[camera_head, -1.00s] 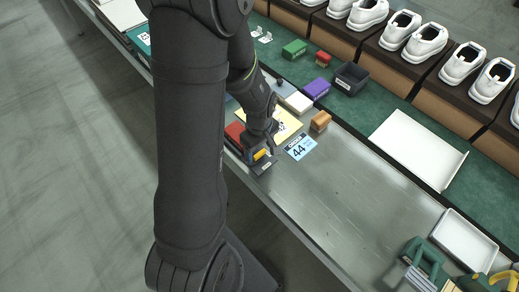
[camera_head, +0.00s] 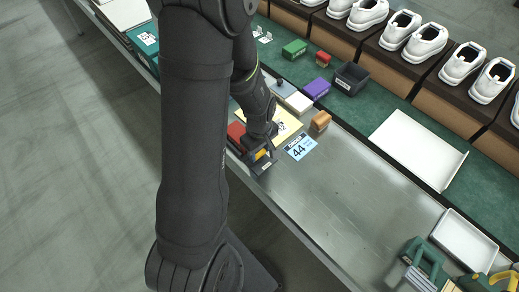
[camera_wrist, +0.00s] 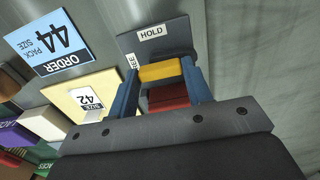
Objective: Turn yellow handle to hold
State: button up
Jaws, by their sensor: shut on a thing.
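The yellow handle (camera_wrist: 160,73) shows in the wrist view as a short bar between the two blue fingers of my gripper (camera_wrist: 161,80), which is shut on it. In the head view the yellow handle (camera_head: 261,154) is small and partly hidden by my gripper (camera_head: 260,149). The handle sits at a dark grey plate (camera_wrist: 168,36) marked HOLD at its far side. A second label beside the left finger is partly covered. A red part (camera_wrist: 167,98) lies behind the handle, between the fingers. The exact angle of the handle against the HOLD mark is hard to tell.
A white tray (camera_head: 463,240) is at the far right. The metal bench (camera_head: 350,195) between is clear.

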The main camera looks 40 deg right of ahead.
jog(key=shift+m, duration=0.3)
jog(key=m, duration=1.7)
dwell(0.6)
jog(key=o, duration=1)
